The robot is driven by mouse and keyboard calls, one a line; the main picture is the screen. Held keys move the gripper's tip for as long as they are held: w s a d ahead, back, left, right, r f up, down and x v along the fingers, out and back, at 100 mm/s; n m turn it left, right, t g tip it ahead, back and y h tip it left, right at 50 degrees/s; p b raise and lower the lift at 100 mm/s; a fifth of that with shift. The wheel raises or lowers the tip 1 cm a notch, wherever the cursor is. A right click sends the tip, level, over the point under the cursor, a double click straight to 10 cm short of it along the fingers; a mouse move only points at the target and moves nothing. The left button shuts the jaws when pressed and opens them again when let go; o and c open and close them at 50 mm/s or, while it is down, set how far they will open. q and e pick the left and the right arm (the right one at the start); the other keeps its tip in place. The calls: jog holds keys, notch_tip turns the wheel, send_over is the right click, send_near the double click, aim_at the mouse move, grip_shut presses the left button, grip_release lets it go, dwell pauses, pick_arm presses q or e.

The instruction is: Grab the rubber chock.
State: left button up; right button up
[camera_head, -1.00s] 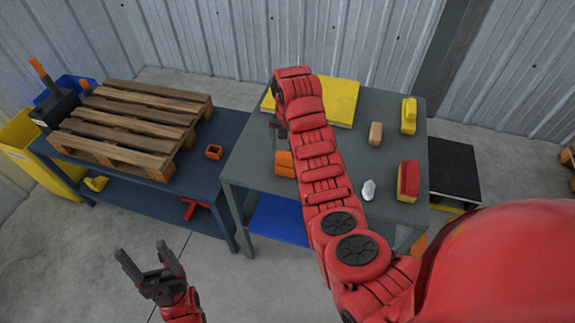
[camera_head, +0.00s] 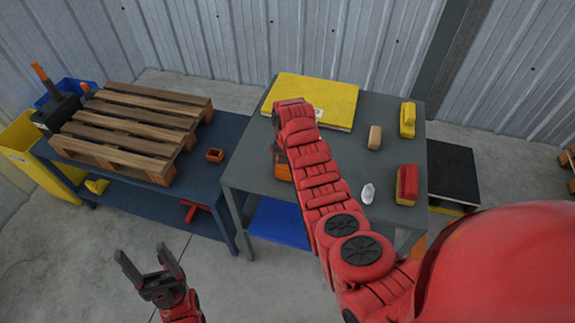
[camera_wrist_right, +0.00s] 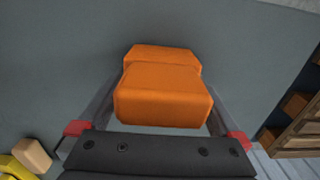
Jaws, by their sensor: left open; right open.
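The rubber chock appears to be the orange, stepped block (camera_wrist_right: 162,95) on the grey table; in the head view its orange side (camera_head: 284,172) shows partly behind my right arm. In the right wrist view my right gripper (camera_wrist_right: 160,108) is open, with one finger on each side of the orange block. I cannot tell whether the fingers touch it. In the head view the right gripper is mostly hidden by its own arm. My left gripper (camera_head: 147,262) is open and empty, low over the floor in front of the blue table.
The grey table (camera_head: 335,160) also holds a yellow panel (camera_head: 325,97), a tan block (camera_head: 375,137), a yellow piece (camera_head: 408,119), a red-and-yellow block (camera_head: 407,184) and a whitish lump (camera_head: 367,193). A wooden pallet (camera_head: 130,127) lies on the blue table to the left.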

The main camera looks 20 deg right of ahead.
jog(key=c, duration=1.4)
jog(key=shift+r, duration=0.1)
jog(key=shift+c, duration=0.2)
